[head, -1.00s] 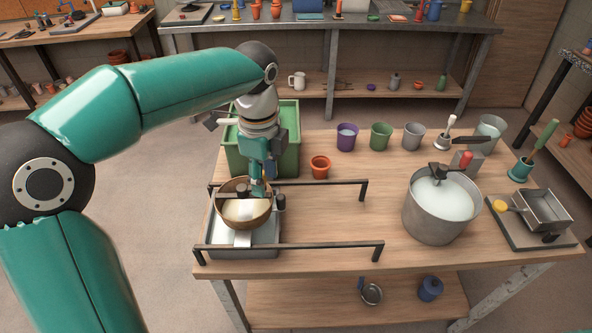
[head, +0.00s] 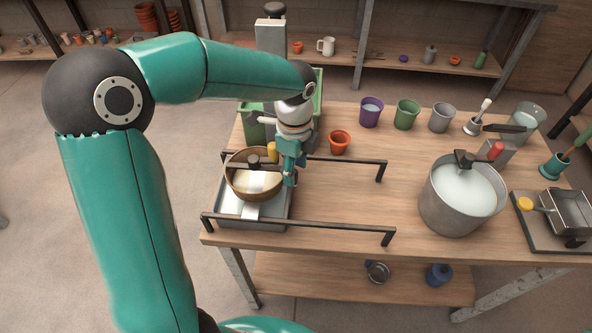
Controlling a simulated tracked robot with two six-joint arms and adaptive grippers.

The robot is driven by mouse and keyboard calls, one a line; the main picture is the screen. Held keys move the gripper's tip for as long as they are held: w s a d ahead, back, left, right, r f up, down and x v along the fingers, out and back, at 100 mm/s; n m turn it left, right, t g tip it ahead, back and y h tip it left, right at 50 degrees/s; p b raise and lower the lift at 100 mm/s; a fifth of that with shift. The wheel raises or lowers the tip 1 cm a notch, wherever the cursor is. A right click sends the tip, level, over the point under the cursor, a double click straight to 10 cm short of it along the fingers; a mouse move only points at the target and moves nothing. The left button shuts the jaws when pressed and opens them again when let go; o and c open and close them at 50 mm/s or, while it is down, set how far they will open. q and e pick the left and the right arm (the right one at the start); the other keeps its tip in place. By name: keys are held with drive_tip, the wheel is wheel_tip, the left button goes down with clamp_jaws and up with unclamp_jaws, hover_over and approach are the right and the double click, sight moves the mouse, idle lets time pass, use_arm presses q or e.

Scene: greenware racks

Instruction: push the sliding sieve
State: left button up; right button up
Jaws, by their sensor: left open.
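The sliding sieve (head: 234,181) is a round wooden-rimmed bowl with a pale inside and a dark knob at its far side. It sits at the left end of two black rails (head: 330,228), above a grey metal tray (head: 230,208). My left gripper (head: 289,178) points down just right of the sieve's rim. It is open and holds nothing; I cannot tell whether a finger touches the rim. My right gripper is not in view.
A green crate (head: 318,100) stands behind the gripper, partly hidden by my arm. An orange pot (head: 340,143) stands just beyond the far rail. Right of the rails is a large grey pot (head: 452,212) of pale liquid. The tabletop between the rails right of the gripper is clear.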

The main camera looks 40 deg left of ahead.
use_arm(q)
drive_tip(key=shift+f, duration=0.8)
clamp_jaws()
